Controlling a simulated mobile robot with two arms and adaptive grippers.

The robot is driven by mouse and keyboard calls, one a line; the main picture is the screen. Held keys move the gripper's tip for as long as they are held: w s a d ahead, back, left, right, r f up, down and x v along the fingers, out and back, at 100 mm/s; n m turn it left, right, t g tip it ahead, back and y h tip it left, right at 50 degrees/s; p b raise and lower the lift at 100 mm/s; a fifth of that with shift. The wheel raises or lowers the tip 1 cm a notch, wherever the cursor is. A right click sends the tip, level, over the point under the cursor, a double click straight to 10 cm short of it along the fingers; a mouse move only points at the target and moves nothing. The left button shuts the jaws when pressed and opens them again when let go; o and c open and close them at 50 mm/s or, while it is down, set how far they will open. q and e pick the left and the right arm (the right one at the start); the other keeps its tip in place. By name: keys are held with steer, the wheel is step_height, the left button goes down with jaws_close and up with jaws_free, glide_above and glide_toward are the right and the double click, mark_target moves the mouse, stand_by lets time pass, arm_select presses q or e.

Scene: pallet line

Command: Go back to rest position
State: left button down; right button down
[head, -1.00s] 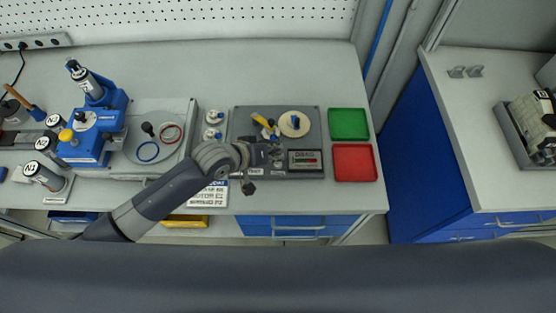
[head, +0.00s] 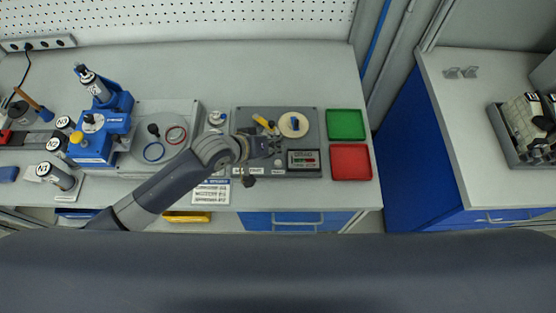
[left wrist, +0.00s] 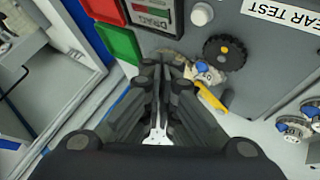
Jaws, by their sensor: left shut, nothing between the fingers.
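My left gripper (head: 275,144) is in the head view over the grey test panel (head: 307,116), with its arm coming in from the lower left. In the left wrist view its fingers (left wrist: 160,75) are together with nothing between them. A yellow-handled part (head: 264,124) and a cream disc with a blue centre (head: 293,125) lie on the panel just beyond the fingers. The panel's small display (head: 303,160) is right of the gripper. My right gripper is not in either view.
A green tray (head: 346,125) and a red tray (head: 351,162) lie right of the panel. A blue press (head: 98,135) and several labelled cylinders stand at the left. A white printed sheet (head: 211,192) lies at the front edge. Another bench (head: 465,130) is at the right.

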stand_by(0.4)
arm_select(q)
steer(key=shift+s, duration=0.3)
steer(key=s+a+r+m+g+y, duration=0.1)
steer(key=s+a+y, duration=0.2)
steer(key=s+a, duration=0.7)
steer(key=s+a+r+g+y, duration=0.1)
steer(key=s+a+g+y, duration=0.15)
steer(key=s+a, duration=0.75)
step_height(320, 180, down, 33)
steer(key=s+y+b, duration=0.1)
steer(key=s+b, duration=0.1)
steer(key=b, duration=0.6)
steer(key=s+a+f+g+b, duration=0.1)
steer(key=s+f+b, duration=0.2)
steer(key=s+f, duration=0.5)
steer(key=s+a+f+b, duration=0.1)
steer(key=s+f+b, duration=0.2)
steer(key=s+f, duration=0.6)
step_height(320, 180, down, 7)
steer(key=shift+a+r+m+g, duration=0.15)
steer(key=shift+a+m+g, duration=0.2)
steer(key=shift+a+m, duration=0.05)
